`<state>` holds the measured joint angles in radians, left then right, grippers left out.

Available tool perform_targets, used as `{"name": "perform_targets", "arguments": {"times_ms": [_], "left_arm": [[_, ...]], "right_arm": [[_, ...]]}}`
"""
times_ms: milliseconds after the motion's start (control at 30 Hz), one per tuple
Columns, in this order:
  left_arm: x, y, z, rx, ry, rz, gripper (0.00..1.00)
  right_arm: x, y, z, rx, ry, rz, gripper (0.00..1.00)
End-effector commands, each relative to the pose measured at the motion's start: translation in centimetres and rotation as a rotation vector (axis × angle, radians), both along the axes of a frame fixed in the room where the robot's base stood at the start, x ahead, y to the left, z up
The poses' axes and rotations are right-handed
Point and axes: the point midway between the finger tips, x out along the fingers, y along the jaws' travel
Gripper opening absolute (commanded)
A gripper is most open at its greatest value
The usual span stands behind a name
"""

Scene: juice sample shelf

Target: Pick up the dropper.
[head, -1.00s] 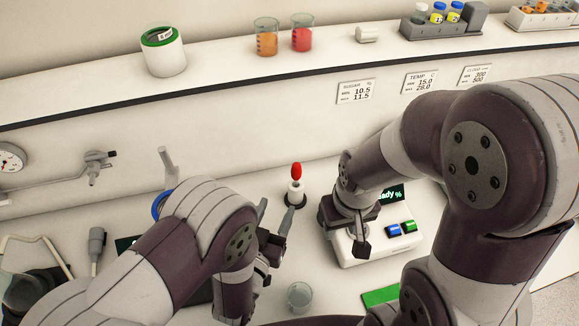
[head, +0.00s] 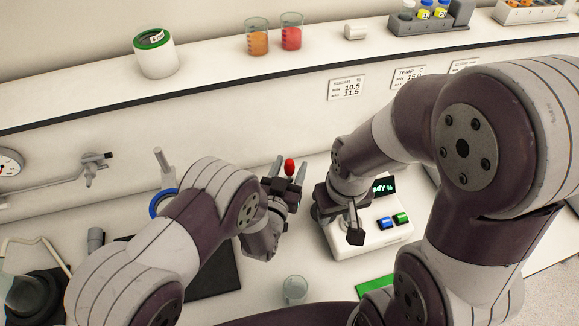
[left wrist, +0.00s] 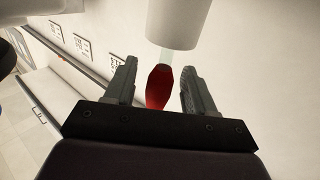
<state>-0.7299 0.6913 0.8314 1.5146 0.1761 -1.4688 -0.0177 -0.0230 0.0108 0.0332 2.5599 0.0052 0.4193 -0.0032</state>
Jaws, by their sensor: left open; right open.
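The dropper's red bulb (head: 289,167) shows between the two fingers of my left gripper (head: 287,170). In the left wrist view, the bulb (left wrist: 158,88) is between the spread fingers, with a gap on each side. A short piece of its clear tube (left wrist: 178,60) runs into a white cylindrical holder (left wrist: 192,25). My left gripper is open and not closed on the bulb. In the head view the gripper hides the holder. My right gripper (head: 354,228) is open above the white instrument; its finger gap is hard to see.
The white instrument (head: 365,240) has blue and green buttons. An empty glass beaker (head: 295,289) stands in front of the left gripper, near a dark plate (head: 218,275). A shelf behind carries orange (head: 257,40) and red (head: 291,36) beakers.

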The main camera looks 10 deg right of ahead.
Motion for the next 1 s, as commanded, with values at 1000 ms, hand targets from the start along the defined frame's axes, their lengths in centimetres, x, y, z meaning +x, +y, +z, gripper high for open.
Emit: {"name": "perform_targets", "arguments": {"times_ms": [1000], "left_arm": [[0.0,0.0,5.8,-0.002,-0.003,0.0,0.2]], "right_arm": [[0.0,0.0,-1.0,0.0,0.0,0.0,0.43]]}}
